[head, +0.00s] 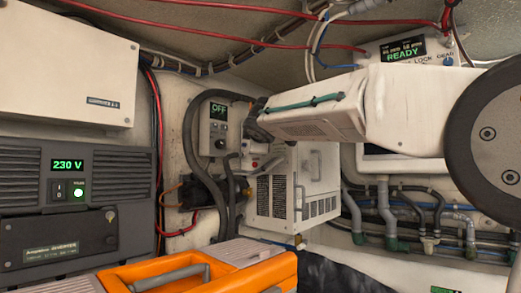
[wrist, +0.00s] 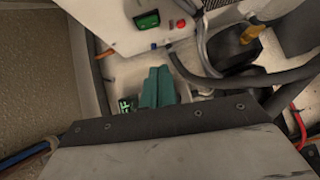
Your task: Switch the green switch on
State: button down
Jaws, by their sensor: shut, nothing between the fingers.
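In the wrist view, a green rocker switch (wrist: 148,20) sits on a white panel beside a small red button (wrist: 180,24). My gripper (wrist: 158,86), with teal fingertips, is shut and empty. It appears below the green switch in that view, apart from it in the picture. In the head view, my gripper (head: 258,124) is dark and reaches left from my arm, just right of a small box with a green OFF display (head: 218,111). In the wrist view, that display (wrist: 125,107) is partly hidden by my gripper. I cannot make out the green switch in the head view.
A grey inverter (head: 30,165) reading 230 V, with a lit green button, stands at left. An orange case (head: 225,255) is in front. A white grilled unit (head: 318,185) is beneath my arm. Dark hoses (head: 190,150) and cables run close to my gripper.

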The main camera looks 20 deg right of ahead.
jog(key=w+d+f, duration=0.1)
jog(key=w+d, duration=0.3)
jog(key=w, duration=0.8)
jog(key=shift+d+f, duration=0.2)
jog(key=shift+d, duration=0.15)
jog(key=shift+w+d, duration=0.1)
jog(key=shift+w+d+f, duration=0.1)
